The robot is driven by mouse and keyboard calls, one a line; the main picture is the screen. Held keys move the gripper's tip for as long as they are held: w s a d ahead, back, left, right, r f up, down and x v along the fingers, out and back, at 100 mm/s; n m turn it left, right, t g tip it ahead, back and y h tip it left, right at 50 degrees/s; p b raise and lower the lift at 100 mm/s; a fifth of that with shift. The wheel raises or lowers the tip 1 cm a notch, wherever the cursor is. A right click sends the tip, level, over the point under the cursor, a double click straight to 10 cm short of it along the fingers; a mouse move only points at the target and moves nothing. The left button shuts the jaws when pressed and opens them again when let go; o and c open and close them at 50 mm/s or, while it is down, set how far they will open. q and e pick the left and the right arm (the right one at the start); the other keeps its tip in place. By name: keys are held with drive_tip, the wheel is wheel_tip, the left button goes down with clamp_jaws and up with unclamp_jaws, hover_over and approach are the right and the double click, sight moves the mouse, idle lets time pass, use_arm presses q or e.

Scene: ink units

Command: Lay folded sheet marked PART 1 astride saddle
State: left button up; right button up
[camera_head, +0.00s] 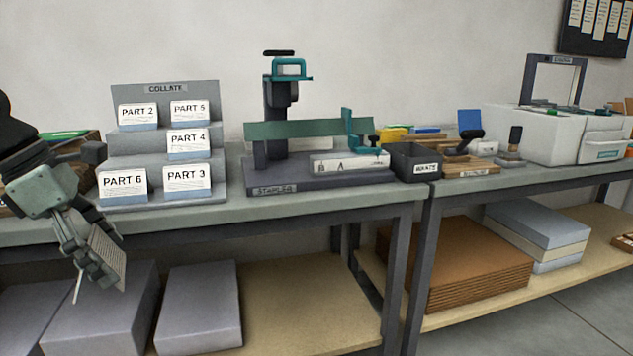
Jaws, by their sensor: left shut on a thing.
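My left gripper (97,268) is at the left, in front of the bench's front edge and lower than its top. It is shut on a folded pale sheet (110,256), which hangs tilted and nearly edge-on. I cannot read a mark on the sheet. The saddle seems to be the long green ridge (300,129) on the dark stapler stand (285,180), at the middle of the bench. The ridge looks bare, and the sheet is well to its left and apart from it. My right gripper is not in view.
A grey stepped COLLATE rack (165,91) holds sheets marked PART 2 to PART 6; its middle-left place is empty. A teal-handled stapler head (290,70) rises behind the ridge. A dark bin (417,162) stands right of the stand. Grey boxes (200,305) lie on the lower shelf.

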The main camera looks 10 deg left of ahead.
use_arm(q)
drive_tip(key=w+d+f+m+g+y+p, duration=0.1)
drive_tip(key=w+d+f+m+g, duration=0.15)
drive_tip(key=d+m, duration=0.5)
drive_tip(key=w+d+f+m+g+y, duration=0.1)
drive_tip(key=d+f+m+g, duration=0.15)
drive_tip(key=d+m, duration=0.55)
drive_tip(key=w+d+f+m+g+y+p, duration=0.15)
drive_tip(key=d+f+m, duration=0.35)
drive_tip(key=m, duration=0.5)
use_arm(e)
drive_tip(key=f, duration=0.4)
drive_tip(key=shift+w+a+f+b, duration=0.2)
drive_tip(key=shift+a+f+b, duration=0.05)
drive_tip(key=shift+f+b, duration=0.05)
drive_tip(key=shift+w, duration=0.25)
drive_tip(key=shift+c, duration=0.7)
use_arm(q)
drive_tip(key=shift+m+g, duration=0.45)
drive_tip(key=f, duration=0.1)
drive_tip(key=d+f, duration=0.1)
drive_tip(key=f, duration=0.1)
drive_tip(key=w+f, duration=0.1)
drive_tip(key=shift+d+f, duration=0.2)
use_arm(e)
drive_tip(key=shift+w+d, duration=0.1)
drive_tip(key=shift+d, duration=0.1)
